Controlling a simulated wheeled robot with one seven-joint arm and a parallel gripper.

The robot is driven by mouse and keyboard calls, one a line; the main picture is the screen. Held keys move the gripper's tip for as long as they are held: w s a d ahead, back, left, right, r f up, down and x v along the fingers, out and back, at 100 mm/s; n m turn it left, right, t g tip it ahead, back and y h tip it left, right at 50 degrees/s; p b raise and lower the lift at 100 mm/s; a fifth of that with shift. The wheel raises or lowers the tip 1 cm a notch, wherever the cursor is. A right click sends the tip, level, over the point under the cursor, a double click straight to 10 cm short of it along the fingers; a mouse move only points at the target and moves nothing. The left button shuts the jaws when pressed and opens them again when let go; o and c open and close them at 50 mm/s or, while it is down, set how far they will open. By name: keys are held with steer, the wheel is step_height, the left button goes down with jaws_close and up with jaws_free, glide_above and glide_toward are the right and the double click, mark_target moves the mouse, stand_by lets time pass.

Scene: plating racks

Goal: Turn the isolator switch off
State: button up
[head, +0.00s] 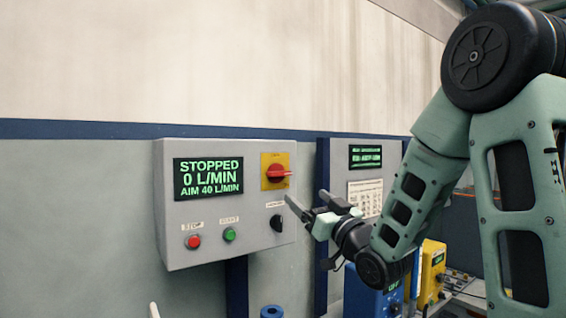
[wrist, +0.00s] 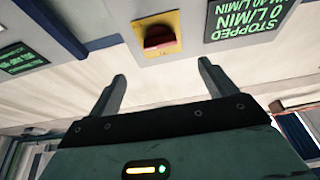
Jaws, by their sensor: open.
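The isolator switch (head: 277,172) is a red rotary handle on a yellow square plate, at the upper right of a grey control box (head: 215,250). Its handle lies about horizontal in the head view. In the wrist view the switch (wrist: 160,38) shows upside down, ahead of and between the finger tips. My gripper (head: 306,200) is open and empty, to the right of and a little below the switch in the head view. In the wrist view my gripper (wrist: 162,82) has its two fingers wide apart, and no contact with the switch shows.
The box has a display (head: 208,178) reading "STOPPED 0 L/MIN AIM 40 L/MIN", a red button (head: 193,242), a green button (head: 229,234) and a black knob (head: 277,223). A second grey panel (head: 350,160) stands right. Blue (head: 372,300) and yellow (head: 433,270) units sit below my arm.

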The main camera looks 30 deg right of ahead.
mark_target(282, 175)
steer(key=r+p, duration=0.1)
steer(key=p, duration=0.2)
steer(key=shift+w+a, duration=0.1)
steer(key=shift+w, duration=0.25)
steer(key=p+x, duration=0.4)
steer(key=x, duration=0.5)
steer(key=shift+w+p, duration=0.3)
steer(key=shift+w, duration=0.05)
steer(key=shift+x, duration=0.8)
steer(key=shift+f, duration=0.15)
steer(key=c, duration=1)
